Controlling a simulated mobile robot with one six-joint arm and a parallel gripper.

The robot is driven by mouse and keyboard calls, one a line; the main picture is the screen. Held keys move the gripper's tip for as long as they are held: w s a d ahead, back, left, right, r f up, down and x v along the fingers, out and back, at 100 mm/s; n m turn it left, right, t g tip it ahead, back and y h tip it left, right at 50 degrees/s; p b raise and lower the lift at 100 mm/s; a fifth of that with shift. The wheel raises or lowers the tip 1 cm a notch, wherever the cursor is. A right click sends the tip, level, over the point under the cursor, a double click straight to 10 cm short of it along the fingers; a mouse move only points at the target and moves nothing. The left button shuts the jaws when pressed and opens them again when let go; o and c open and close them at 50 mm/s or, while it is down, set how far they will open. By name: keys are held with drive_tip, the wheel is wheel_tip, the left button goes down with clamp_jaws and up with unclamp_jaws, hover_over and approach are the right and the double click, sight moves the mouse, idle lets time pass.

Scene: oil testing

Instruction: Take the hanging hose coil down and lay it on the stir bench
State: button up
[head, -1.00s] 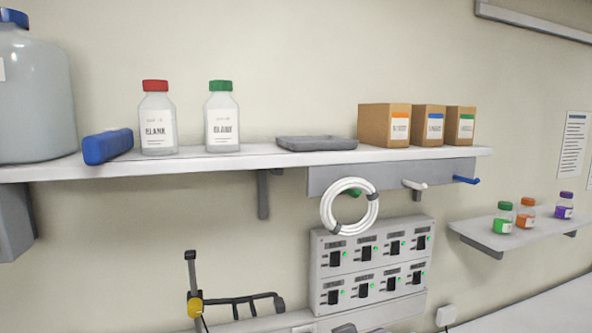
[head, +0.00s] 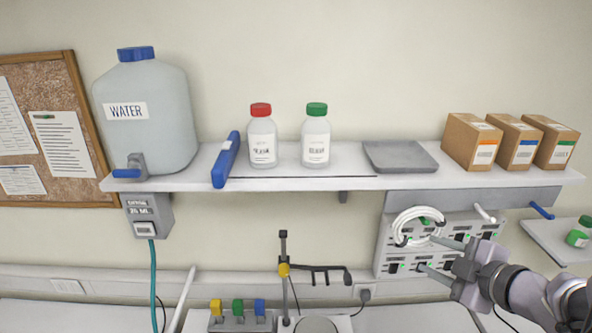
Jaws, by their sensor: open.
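The white hose coil (head: 398,226) hangs from a green peg on a grey rail (head: 455,203) under the shelf, in front of the switch panel. My gripper (head: 427,253) reaches in from the lower right, open, its two fingers pointing left. In the picture, the fingertips lie at and just below the coil's lower right part. I cannot tell whether they touch it.
The shelf (head: 345,184) above holds a water carboy (head: 145,110), two bottles, a grey tray (head: 400,157) and boxes. A white peg (head: 485,213) and blue peg (head: 542,210) stick out right of the coil. A clamp stand (head: 284,265) rises at bottom centre.

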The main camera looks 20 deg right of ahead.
sight(409, 244)
drive_tip(key=x, duration=0.7)
drive_tip(key=shift+w, duration=0.4)
drive_tip(key=shift+s+a+r, duration=0.15)
drive_tip(key=shift+c, duration=1)
clamp_jaws()
